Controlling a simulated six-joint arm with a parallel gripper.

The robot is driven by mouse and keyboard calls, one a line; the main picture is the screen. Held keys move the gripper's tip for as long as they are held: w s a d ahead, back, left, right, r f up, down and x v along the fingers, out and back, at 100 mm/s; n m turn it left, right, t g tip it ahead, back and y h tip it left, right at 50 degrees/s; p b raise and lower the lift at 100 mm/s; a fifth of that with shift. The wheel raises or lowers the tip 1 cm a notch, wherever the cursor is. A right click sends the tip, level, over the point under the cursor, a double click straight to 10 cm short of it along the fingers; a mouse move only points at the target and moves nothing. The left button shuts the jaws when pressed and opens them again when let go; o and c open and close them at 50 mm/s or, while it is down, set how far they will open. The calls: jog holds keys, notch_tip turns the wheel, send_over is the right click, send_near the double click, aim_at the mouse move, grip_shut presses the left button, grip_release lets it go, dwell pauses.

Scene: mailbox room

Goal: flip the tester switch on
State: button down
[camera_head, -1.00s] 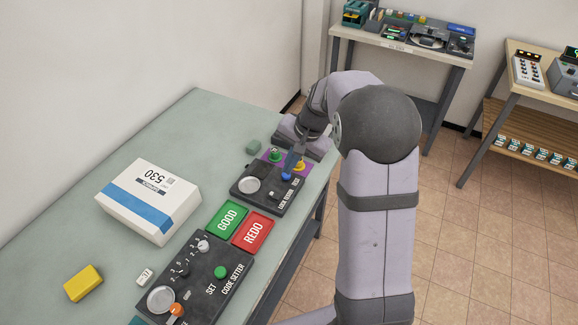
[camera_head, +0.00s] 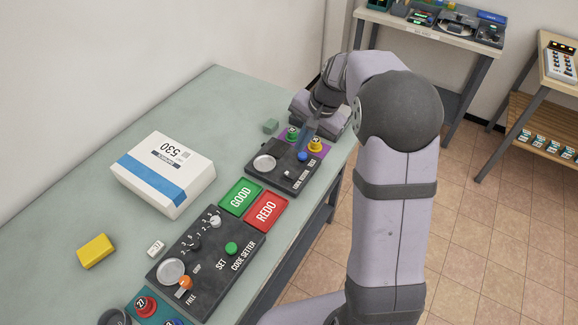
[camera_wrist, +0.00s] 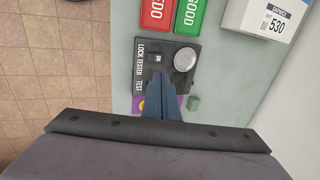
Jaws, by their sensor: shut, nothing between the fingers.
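The lock tester (camera_head: 259,178) is a dark panel on the green bench, with a round pale dish. Its small switch with a light-coloured lever (camera_head: 288,174) is near the front edge. It also shows in the wrist view (camera_wrist: 158,58); I cannot clearly tell its position. My gripper (camera_head: 303,142) is shut and empty, with its blue fingers pointing down over the tester by the blue button (camera_head: 303,156). In the wrist view the fingertips (camera_wrist: 163,75) appear just below the switch in the picture and cover part of the panel, including the blue button. Contact cannot be told.
Green GOOD (camera_head: 239,195) and red REDO (camera_head: 266,210) pads lie beside the tester. The code setter (camera_head: 218,262), white box (camera_head: 163,172) and yellow block (camera_head: 95,251) are farther left or nearer. A purple pad with green and yellow buttons (camera_head: 316,145) adjoins the tester.

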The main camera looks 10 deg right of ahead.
aim_at(285, 172)
jog(key=p+x, duration=0.3)
jog(key=x, duration=1)
jog(key=shift+f+p, duration=0.15)
jog(key=shift+p, duration=0.2)
jog(key=shift+f, duration=0.1)
jog(key=shift+w+a+f+b, duration=0.15)
jog(key=shift+a+f+b, duration=0.05)
jog(key=shift+f+b, duration=0.25)
jog(key=shift+r, duration=0.25)
jog(key=shift+d, duration=0.15)
jog(key=shift+s+d, duration=0.5)
jog(key=shift+s, duration=0.15)
jog(key=shift+r, duration=0.1)
